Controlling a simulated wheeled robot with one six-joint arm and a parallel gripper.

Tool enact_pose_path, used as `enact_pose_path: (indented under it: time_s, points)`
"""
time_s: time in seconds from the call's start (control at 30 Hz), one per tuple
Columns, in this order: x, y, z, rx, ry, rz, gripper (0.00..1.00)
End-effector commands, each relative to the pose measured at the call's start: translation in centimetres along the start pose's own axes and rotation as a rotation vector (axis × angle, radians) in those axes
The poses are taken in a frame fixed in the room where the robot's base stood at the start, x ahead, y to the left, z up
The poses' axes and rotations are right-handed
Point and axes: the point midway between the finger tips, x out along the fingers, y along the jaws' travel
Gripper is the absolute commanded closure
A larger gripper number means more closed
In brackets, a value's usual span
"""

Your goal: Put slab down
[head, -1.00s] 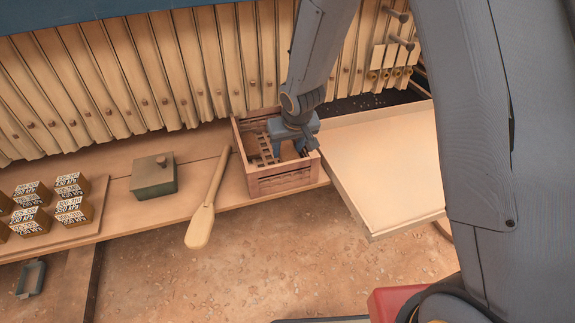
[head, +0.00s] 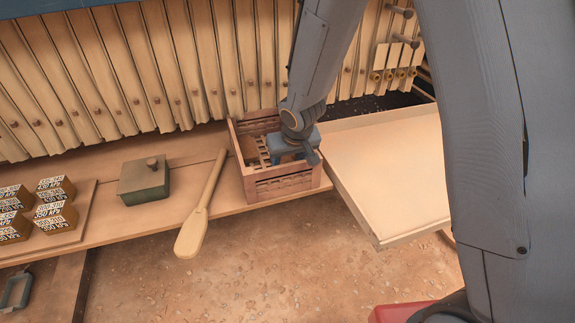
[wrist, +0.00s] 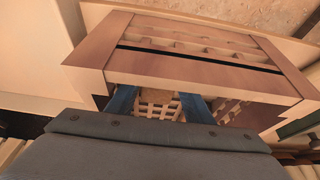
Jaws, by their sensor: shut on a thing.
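My gripper (head: 287,160) reaches down into a wooden slatted crate (head: 285,188) that stands on the bench beside the pale tray. In the wrist view, the blue fingers of my gripper (wrist: 158,104) stand apart inside the crate (wrist: 200,72), just behind its near wall. A tan piece, seemingly the slab (wrist: 160,97), shows dimly between the fingers. Most of it is hidden by the fingers and the crate wall. The gripper is shut on it. I cannot tell whether the slab touches the crate's lattice floor.
A wooden paddle (head: 201,208) lies left of the crate, overhanging the bench edge. A green lidded box (head: 144,184) and several labelled blocks (head: 55,202) are farther left. The wide pale tray (head: 390,175) is empty at right. Upright press plates (head: 150,70) stand behind.

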Motion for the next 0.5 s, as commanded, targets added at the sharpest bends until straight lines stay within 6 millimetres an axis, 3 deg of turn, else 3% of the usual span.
enact_pose_path:
  time_s: [0.3, 0.33, 0.43, 0.5]
  points:
    - [0.3, 0.0, 0.04, 0.0, 0.002, 0.0, 0.85]
    - [0.27, 0.0, 0.08, 0.0, 0.0, 0.0, 0.5]
    - [0.21, -0.01, 0.07, 0.0, 0.0, 0.0, 0.35]
    - [0.21, -0.01, 0.08, 0.0, 0.0, 0.0, 0.35]
